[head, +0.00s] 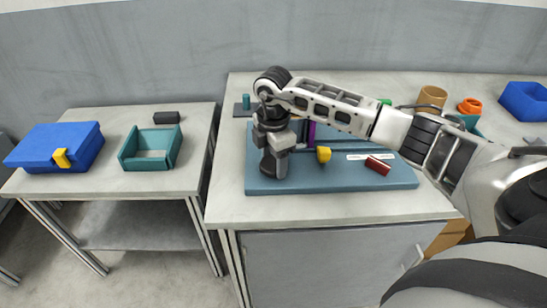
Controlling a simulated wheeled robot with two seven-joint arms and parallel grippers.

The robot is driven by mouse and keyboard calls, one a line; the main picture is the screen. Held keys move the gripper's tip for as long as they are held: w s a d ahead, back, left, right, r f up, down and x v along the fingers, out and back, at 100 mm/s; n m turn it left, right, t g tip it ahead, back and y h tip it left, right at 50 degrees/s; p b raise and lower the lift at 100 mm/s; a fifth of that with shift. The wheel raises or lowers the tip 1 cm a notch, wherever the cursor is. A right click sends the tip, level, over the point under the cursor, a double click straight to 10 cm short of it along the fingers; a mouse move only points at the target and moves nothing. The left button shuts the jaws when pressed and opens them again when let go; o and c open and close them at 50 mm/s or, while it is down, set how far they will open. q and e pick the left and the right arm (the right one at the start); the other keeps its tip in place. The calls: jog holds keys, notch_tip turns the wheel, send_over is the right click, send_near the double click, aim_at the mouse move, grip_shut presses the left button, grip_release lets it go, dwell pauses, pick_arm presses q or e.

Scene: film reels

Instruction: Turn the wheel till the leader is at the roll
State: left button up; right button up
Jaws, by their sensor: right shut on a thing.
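My right gripper (272,168) points down over the left part of a blue-grey board (340,187) on the right-hand table. It is shut on a part of the wheel, which the gripper and wrist hide almost wholly. Right of it on the board are a yellow knob-like piece (323,155), a purple upright piece (311,133) and a dark red block (377,166). A white strip (356,156), possibly the leader, lies flat near the red block. I cannot make out the roll. My left gripper is not in view.
A teal open tray (126,160), a blue box (50,148) with a yellow clasp and a dark block (166,118) sit on the left table. A tan cylinder (432,97), orange rings (470,106) and a blue bin (525,102) stand at the back right.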

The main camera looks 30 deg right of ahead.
aim_at(274, 162)
jog(key=o, duration=1)
jog(key=shift+c, duration=0.2)
jog(key=shift+r, duration=0.15)
notch_tip(274, 162, up, 16)
jog(key=b, duration=0.1)
jog(key=shift+b, duration=0.3)
